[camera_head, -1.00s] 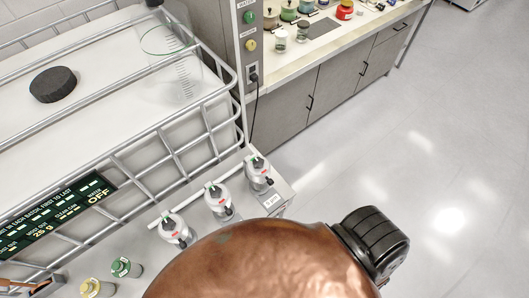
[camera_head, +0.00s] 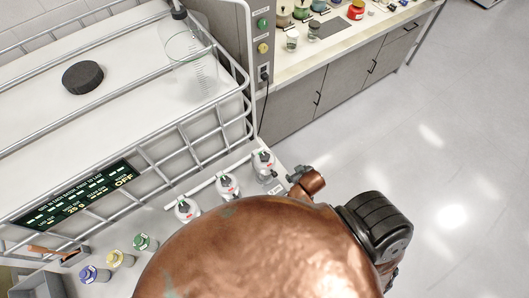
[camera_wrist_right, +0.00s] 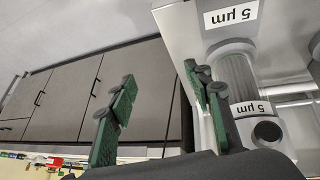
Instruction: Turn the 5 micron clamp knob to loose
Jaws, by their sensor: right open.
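Three white clamp units with dark knobs and red marks sit in a row on the ledge in the head view. The 5 micron clamp knob (camera_head: 264,157) appears to be the rightmost, beside a small label at the ledge end. My right gripper (camera_head: 297,175) is just right of it, small and partly hidden by my copper arm. In the right wrist view, my right gripper (camera_wrist_right: 163,88) has its green-padded fingers apart with nothing between them. A grey cylinder labelled 5 µm (camera_wrist_right: 238,75) stands right of the fingers; the knob is not clear there. My left gripper is not in view.
A wire cage (camera_head: 190,150) runs behind the knobs. Open floor (camera_head: 470,150) lies to the right.

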